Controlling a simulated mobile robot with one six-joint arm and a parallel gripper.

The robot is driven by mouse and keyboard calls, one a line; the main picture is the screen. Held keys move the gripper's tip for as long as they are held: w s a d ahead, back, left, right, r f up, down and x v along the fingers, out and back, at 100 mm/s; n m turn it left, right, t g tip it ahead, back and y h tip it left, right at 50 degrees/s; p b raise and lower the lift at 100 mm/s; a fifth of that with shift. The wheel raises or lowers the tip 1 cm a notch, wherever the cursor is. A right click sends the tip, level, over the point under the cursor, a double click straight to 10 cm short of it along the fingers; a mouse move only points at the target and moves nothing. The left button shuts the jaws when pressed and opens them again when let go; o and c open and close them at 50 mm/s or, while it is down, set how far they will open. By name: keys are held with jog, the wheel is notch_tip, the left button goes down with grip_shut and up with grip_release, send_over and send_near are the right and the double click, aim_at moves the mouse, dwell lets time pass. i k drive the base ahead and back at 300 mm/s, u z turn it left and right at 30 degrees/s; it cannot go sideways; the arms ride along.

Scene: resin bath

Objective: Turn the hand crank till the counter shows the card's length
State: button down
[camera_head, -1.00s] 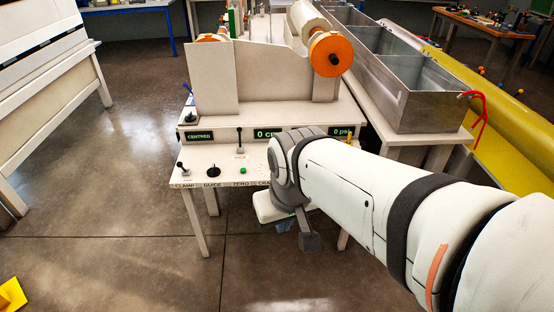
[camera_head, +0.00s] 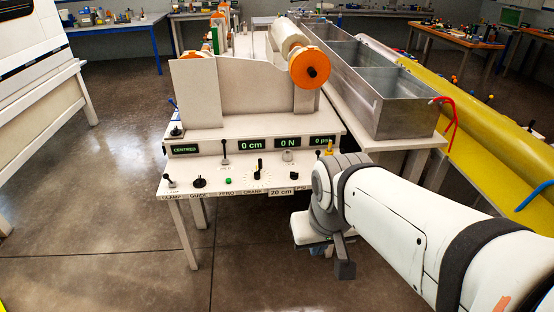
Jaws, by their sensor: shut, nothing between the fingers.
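The counter (camera_head: 251,145) on the machine's front panel reads "0 cm" in green. The card (camera_head: 281,192) on the front edge reads "20 cm". The hand crank (camera_head: 258,170) appears to be the small dark fitting with a pale knob above the "CRANK" label, left of the card; its exact shape is too small to tell. My gripper (camera_head: 345,268) hangs low in front of the machine's right side, right of and apart from the crank and below the bench top. It is shut and empty.
The bench (camera_head: 215,186) also carries a clamp lever (camera_head: 169,182), guide knob (camera_head: 199,182), green button (camera_head: 228,181) and other levers. Displays read "CENTRED", "0 N" and "0 psi". Metal tanks (camera_head: 405,105) stand at right. The floor (camera_head: 120,215) in front is clear.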

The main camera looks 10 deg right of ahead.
aim_at(257, 174)
jog(key=z, duration=0.1)
jog(key=i, duration=1)
jog(key=z, duration=0.05)
